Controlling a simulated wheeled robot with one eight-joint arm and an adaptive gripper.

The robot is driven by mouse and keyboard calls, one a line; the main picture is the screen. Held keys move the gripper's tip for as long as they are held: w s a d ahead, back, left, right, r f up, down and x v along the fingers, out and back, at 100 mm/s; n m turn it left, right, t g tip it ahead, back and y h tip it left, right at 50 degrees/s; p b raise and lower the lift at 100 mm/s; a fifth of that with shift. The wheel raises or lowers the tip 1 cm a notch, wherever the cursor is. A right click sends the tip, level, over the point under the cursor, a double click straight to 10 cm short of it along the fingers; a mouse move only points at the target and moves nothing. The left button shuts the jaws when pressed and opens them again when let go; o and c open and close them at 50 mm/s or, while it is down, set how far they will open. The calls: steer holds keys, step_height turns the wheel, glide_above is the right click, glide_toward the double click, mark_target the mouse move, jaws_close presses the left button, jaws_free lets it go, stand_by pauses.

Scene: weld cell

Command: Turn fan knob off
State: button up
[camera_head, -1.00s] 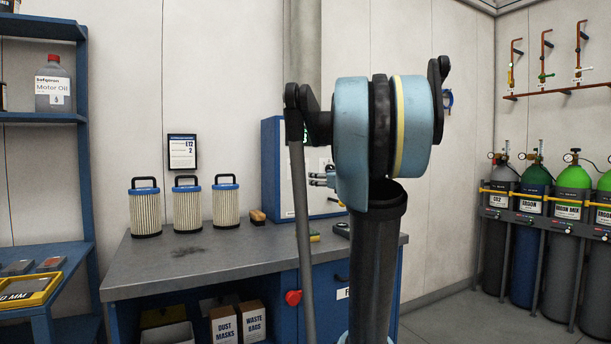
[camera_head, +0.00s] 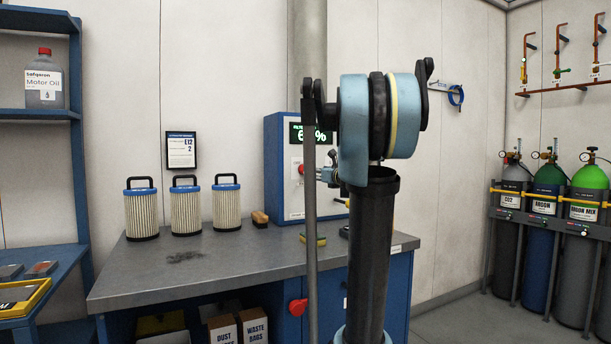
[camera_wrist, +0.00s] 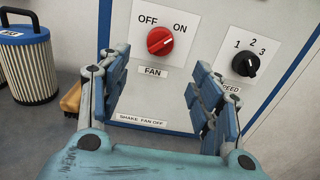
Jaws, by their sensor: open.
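The red round fan knob (camera_wrist: 160,41) is on a white panel, below the words OFF and ON and above a FAN label. Its white mark slants up and right, toward ON. My gripper (camera_wrist: 160,66) is open in the wrist view, one blue finger on each side below the knob, with nothing between them. Contact with the panel cannot be told. In the head view the knob (camera_head: 301,170) shows small on the blue control box (camera_head: 274,170), and my gripper (camera_head: 329,175) is in front of the box, just right of the knob.
A black speed knob (camera_wrist: 245,64) marked 1, 2, 3 sits right of the fan knob, near the right finger. The box stands on a grey workbench (camera_head: 205,258) with several filters (camera_head: 185,210), a brush (camera_head: 260,218) and a sponge (camera_head: 313,240). Gas cylinders (camera_head: 545,230) stand far right.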

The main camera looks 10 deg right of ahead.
steer(key=x, duration=1.1)
steer(key=c, duration=1.1)
